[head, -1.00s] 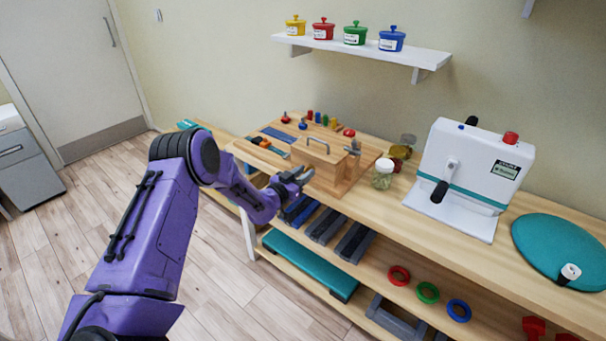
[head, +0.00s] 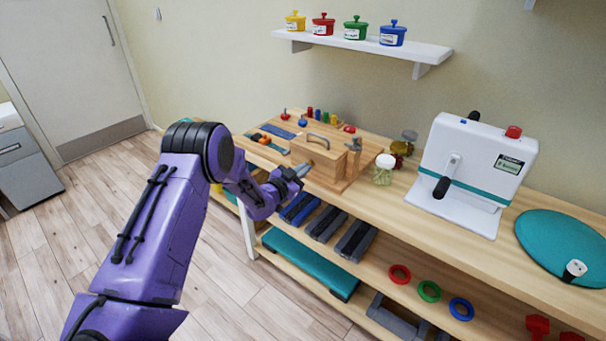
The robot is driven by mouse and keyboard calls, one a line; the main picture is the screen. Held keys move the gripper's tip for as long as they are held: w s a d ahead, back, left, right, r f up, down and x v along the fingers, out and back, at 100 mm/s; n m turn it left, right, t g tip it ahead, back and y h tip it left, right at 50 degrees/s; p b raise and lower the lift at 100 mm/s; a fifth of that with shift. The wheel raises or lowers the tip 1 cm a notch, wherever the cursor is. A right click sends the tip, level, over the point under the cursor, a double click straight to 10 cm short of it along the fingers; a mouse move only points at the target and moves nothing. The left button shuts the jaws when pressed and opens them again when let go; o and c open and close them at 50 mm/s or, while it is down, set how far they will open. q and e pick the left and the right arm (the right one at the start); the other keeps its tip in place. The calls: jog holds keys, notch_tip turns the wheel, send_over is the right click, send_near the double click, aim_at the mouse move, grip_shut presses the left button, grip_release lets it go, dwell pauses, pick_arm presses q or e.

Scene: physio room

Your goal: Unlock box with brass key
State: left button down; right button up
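The wooden box (head: 316,155) with a grey arched handle on top stands on the workbench, with a metal latch-like fitting at its right end. My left gripper (head: 301,171) is in front of the box's near face, at its lower left. Its fingertips look close to the wood, but I cannot tell whether they touch it. The fingers are small and seen from behind, so I cannot tell whether they are open or shut. I cannot make out a brass key. My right gripper is not in view.
Small coloured pegs (head: 325,118) stand behind the box. A glass jar (head: 384,170) stands right of it, then a white machine (head: 476,170) and a teal disc (head: 562,248). A lower shelf holds coloured rings (head: 429,291). A wall shelf (head: 365,46) holds coloured pots.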

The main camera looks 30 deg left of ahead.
pick_arm(q)
jog(key=shift+m+b, duration=6.6)
jog(key=shift+m, duration=0.5)
jog(key=c, duration=1.3)
grip_release()
jog(key=s+b, duration=0.1)
jog(key=s, duration=0.9)
jog(key=shift+s+a, duration=0.25)
jog(key=shift+a, duration=0.15)
